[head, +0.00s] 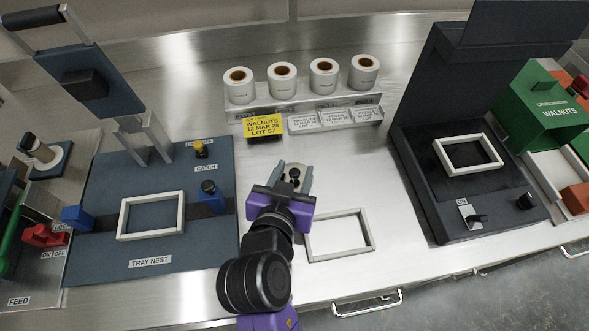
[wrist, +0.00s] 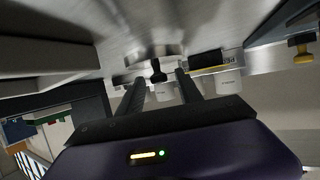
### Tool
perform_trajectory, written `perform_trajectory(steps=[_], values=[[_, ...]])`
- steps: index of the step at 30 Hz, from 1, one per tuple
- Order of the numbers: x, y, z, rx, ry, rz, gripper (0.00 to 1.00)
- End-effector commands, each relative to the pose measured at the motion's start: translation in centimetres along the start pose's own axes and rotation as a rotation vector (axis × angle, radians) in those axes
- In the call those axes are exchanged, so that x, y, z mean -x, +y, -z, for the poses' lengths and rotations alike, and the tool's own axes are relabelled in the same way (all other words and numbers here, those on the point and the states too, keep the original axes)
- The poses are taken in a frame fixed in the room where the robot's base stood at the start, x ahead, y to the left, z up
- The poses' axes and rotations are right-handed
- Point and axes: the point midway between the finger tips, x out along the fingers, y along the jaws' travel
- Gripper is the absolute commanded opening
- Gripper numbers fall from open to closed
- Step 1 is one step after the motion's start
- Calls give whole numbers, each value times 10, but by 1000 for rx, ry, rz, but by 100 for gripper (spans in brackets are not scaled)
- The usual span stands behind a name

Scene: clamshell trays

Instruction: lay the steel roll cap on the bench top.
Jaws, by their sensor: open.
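The steel roll cap shows as a black knob (head: 294,174) on a pale steel disc, mid-bench in front of the label rolls. The disc appears to lie flat on the steel bench top (head: 225,60), knob up; its edge is hard to make out against the steel. My gripper (head: 294,181) is open, with one finger on each side of the knob and a gap showing. In the wrist view the black knob (wrist: 157,72) stands between the open fingers, near their tips. My gripper hides part of the disc.
Several white label rolls (head: 282,83) stand on a rack behind the cap, with a yellow walnuts label (head: 264,125) in front. The blue tray nest (head: 105,180) is at left. A pale rectangular frame (head: 312,250) lies right of my arm. A dark open machine (head: 430,210) stands further right.

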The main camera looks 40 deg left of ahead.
Motion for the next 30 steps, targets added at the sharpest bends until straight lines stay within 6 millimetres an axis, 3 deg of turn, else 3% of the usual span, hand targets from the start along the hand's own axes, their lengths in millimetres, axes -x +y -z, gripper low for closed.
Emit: perform_trajectory(steps=[15,21,30], values=[[96,0,-1,0,0,1,42],[111,0,-1,0,-1,-1,42],[113,0,-1,0,-2,-1,42]])
